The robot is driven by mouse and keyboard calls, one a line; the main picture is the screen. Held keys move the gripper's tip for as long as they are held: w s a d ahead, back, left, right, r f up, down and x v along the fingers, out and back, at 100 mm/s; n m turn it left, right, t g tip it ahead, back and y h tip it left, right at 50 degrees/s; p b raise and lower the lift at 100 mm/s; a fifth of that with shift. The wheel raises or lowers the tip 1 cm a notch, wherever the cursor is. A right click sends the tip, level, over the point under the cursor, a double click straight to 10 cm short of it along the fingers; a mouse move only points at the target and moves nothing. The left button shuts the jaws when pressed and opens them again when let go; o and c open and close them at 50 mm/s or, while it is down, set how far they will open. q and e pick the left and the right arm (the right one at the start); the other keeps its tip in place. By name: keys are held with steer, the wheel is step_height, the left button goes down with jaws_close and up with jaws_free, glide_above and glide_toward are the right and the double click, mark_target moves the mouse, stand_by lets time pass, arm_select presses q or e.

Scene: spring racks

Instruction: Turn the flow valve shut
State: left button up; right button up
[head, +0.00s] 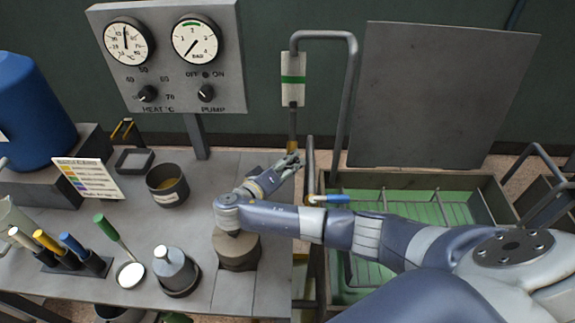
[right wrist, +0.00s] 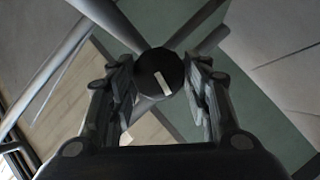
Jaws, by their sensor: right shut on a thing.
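My right gripper (head: 289,163) reaches in from the right to the pipe below the white flow gauge with a green band (head: 293,80). In the right wrist view, the flow valve's round black knob (right wrist: 150,68) sits between the fingers of that gripper (right wrist: 160,92), which is shut on it. A white mark on the knob's face runs at a slant. In the head view the knob is hidden or too small to make out at the gripper. My left gripper is not in view.
A blue-handled lever (head: 330,198) is just right of my forearm, by the green-bottomed tank (head: 335,178). A panel (head: 170,60) with two dials stands at the back.

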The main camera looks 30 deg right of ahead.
steer(key=shift+y, duration=0.3)
steer(key=shift+s+m+y, duration=0.15)
steer(key=shift+m+y, duration=0.45)
steer(key=shift+m, duration=0.2)
steer(key=shift+m+y, duration=0.8)
steer(key=m+y, duration=0.1)
steer(key=m+t+y, duration=0.1)
steer(key=m+y+b, duration=0.1)
steer(key=shift+s+d+r+t, duration=0.15)
steer(key=shift+d+t, duration=0.1)
steer(key=shift+t, duration=0.15)
steer(key=shift+s+d+m+t+y, duration=0.15)
steer(key=shift+m+t+y, duration=0.35)
steer(key=shift+m+y, duration=0.45)
